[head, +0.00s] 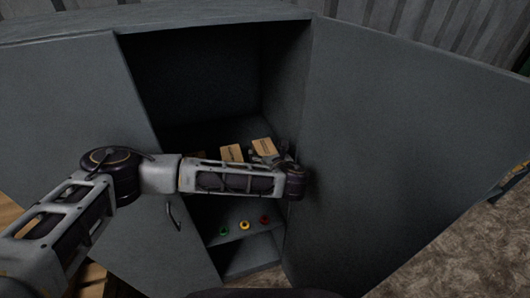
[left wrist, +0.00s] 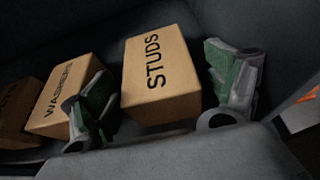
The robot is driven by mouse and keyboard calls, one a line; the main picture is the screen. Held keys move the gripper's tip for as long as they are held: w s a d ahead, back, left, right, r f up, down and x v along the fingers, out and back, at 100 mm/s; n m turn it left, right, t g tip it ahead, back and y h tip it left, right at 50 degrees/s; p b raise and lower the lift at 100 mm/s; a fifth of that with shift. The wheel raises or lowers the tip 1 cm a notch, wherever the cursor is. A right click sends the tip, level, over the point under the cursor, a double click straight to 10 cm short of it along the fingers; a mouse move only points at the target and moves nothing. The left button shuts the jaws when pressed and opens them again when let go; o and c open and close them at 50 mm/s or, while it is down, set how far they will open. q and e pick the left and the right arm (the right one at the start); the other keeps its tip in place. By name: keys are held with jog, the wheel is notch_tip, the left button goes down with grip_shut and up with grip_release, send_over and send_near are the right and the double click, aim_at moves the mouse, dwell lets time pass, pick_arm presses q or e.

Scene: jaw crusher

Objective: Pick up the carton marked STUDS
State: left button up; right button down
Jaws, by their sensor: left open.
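The carton marked STUDS (left wrist: 160,75) is a brown box with black lettering, on a shelf inside the grey cabinet. In the left wrist view it appears between the two green-padded fingers of my left gripper (left wrist: 163,98), which is open and empty. I cannot tell whether either finger touches it. In the head view the STUDS carton (head: 264,146) is the rightmost box, just beyond my left gripper (head: 272,158), which my wrist partly hides. My right gripper is not in view.
A carton marked WASHERS (left wrist: 62,95) stands left of STUDS, with another carton (left wrist: 17,115) further left, its label unreadable. The grey cabinet (head: 210,16) has an open right door (head: 410,150) close to my wrist. Green, yellow (head: 244,225) and red items sit lower down.

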aim_at(267, 150)
pick_arm(q)
jog(key=shift+w+a+f, duration=0.15)
jog(key=shift+w, duration=0.15)
jog(key=c, duration=1.5)
jog(key=shift+r+b, duration=0.7)
jog(key=shift+r, duration=4.4)
